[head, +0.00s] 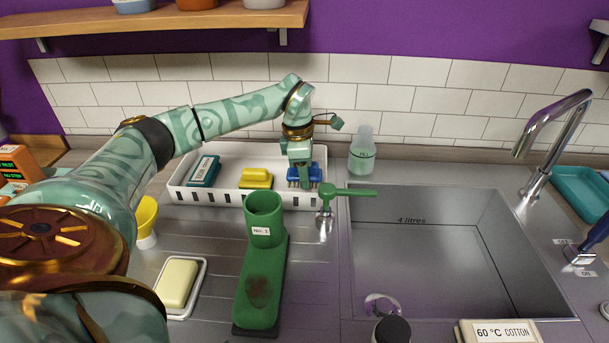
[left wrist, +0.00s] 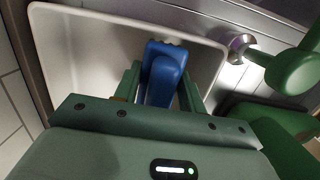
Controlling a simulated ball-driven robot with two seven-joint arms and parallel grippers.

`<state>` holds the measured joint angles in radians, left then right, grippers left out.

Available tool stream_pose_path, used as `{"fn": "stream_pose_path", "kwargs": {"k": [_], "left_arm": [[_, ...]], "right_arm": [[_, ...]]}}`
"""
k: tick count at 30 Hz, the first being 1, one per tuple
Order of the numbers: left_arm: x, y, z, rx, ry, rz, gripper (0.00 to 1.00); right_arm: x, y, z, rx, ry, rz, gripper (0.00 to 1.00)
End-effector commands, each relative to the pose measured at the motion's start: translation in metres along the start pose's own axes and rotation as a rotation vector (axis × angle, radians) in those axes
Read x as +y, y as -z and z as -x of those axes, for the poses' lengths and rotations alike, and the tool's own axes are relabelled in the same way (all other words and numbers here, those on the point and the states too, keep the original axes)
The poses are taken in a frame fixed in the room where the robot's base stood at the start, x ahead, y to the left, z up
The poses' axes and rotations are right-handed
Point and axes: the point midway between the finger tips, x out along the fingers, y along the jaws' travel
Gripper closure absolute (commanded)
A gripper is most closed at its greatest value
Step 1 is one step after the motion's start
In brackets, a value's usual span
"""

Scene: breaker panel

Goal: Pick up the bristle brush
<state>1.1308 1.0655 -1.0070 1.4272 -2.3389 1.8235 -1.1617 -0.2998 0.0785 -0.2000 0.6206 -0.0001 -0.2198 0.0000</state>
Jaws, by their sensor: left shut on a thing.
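The bristle brush, with a blue body and pale bristles (head: 316,174), is at the right end of the white tray (head: 222,155) in the head view. My left gripper (head: 304,182) points down over it and is shut on it. In the left wrist view the blue brush (left wrist: 165,65) sits between the two green fingers (left wrist: 160,88), inside the tray corner. Whether the brush touches the tray floor is hard to tell. My right gripper is not in view.
A teal box (head: 204,171) and a yellow brush (head: 257,178) lie in the tray. The sink (head: 440,250) is at right; soap (head: 178,283) lies at front left.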

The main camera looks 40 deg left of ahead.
Motion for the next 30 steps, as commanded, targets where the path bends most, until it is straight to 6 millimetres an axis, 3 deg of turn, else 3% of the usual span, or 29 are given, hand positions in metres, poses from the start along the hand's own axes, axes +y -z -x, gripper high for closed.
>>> {"fn": "stream_pose_path", "kwargs": {"k": [1,10,19,30], "left_arm": [[0.001,-0.002,0.016,-0.004,-0.005,0.000,0.83],[-0.035,0.031,0.081,0.000,-0.005,0.001,0.83],[-0.077,0.075,0.108,0.003,-0.001,0.002,0.83],[-0.093,0.091,0.120,0.000,-0.001,0.001,0.83]], "right_arm": [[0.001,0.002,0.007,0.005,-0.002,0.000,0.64],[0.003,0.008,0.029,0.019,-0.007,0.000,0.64],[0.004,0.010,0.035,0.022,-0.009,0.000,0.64],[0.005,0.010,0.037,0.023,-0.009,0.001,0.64]]}}
